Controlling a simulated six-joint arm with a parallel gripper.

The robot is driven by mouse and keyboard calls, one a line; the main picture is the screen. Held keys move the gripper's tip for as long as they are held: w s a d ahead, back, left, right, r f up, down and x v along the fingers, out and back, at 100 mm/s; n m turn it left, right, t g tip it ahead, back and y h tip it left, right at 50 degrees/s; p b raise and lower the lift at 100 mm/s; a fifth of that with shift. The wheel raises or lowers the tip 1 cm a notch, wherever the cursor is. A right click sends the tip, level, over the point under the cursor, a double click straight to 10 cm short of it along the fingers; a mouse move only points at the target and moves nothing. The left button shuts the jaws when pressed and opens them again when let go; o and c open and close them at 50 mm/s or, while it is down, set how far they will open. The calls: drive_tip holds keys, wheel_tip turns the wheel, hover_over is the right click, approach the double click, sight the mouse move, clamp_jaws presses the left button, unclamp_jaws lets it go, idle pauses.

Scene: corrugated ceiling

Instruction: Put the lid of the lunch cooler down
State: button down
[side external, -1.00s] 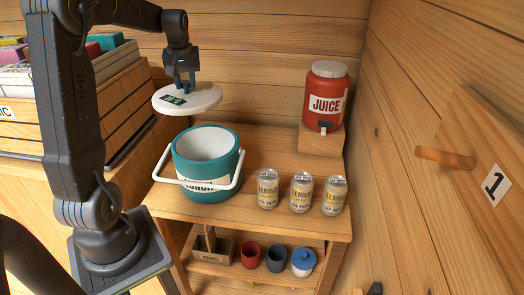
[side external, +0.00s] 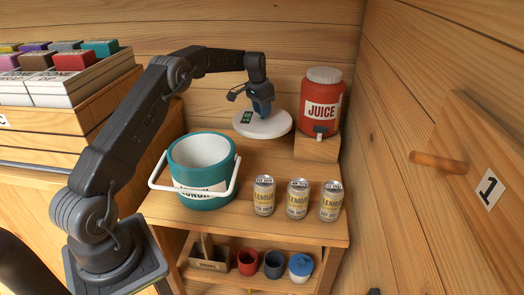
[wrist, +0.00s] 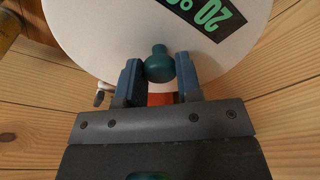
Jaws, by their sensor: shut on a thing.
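The white round lid (side external: 272,126) has a dark label with green marks and a teal knob (wrist: 158,66). My gripper (side external: 262,108) is shut on the knob, with a finger on each side of it in the wrist view (wrist: 158,80). The lid is held roughly level, right of and behind the cooler, near the juice dispenser. I cannot tell whether its underside touches the shelf top. The teal lunch cooler (side external: 175,175) stands open on the shelf top, its white inside showing and its white handle lowered at the front.
A red juice dispenser (side external: 321,103) stands on a wooden block (side external: 317,148) at the back right. Several objects line the lower shelf, and three lemon cans (side external: 297,199) stand along the front. Bare wood (side external: 262,163) lies between cooler, cans and block.

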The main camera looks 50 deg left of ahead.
wheel_tip(320, 180, down, 15)
drive_tip(key=shift+r, duration=0.1)
idle(0.3)
drive_tip(key=c, duration=0.8)
unclamp_jaws()
drive_tip(key=shift+f, duration=0.2)
drive_tip(key=shift+r, duration=0.1)
